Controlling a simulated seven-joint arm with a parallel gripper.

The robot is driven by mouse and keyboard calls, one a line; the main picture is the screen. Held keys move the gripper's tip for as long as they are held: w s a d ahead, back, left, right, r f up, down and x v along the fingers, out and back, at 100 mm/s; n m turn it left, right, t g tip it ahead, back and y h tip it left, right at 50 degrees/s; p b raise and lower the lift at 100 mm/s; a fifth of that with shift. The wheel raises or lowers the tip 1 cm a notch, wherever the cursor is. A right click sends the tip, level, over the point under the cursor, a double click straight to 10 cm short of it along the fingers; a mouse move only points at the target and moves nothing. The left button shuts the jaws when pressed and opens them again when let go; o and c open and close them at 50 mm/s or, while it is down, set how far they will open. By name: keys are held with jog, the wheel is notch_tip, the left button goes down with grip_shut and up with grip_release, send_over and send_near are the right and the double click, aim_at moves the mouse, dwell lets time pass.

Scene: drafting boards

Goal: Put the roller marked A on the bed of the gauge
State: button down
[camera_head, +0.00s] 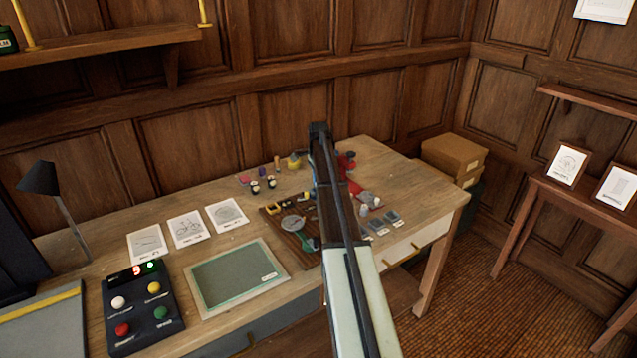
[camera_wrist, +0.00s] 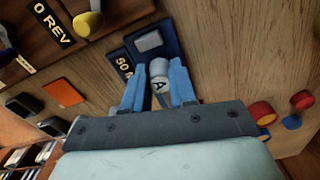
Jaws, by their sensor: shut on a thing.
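The roller marked A (camera_wrist: 160,72) is a small pale grey cylinder with a black letter A on its near end, in the wrist view. My gripper (camera_wrist: 167,68) is shut on it, with blue fingers on either side. Just past the fingertips is a dark blue block with a light grey plate (camera_wrist: 149,41) and a partly hidden label. I cannot tell whether this block belongs to the gauge, or whether the roller touches anything beneath. In the head view my arm hides the gripper and roller, and I cannot make out the gauge there.
Small dark blue pieces (camera_head: 393,216) lie near the desk's right front edge. A brown tray (camera_head: 285,235) with several items lies left of my arm. A green-topped panel (camera_head: 238,277) and a button box (camera_head: 140,305) are farther left. Bare wood (camera_head: 425,187) shows at the right.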

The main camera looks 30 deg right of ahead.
jog(key=shift+f, duration=0.4)
dwell(0.4)
jog(key=c, duration=0.5)
grip_release()
jog(key=shift+r, duration=0.1)
jog(key=shift+r, duration=3.4)
jog(key=shift+w, duration=0.1)
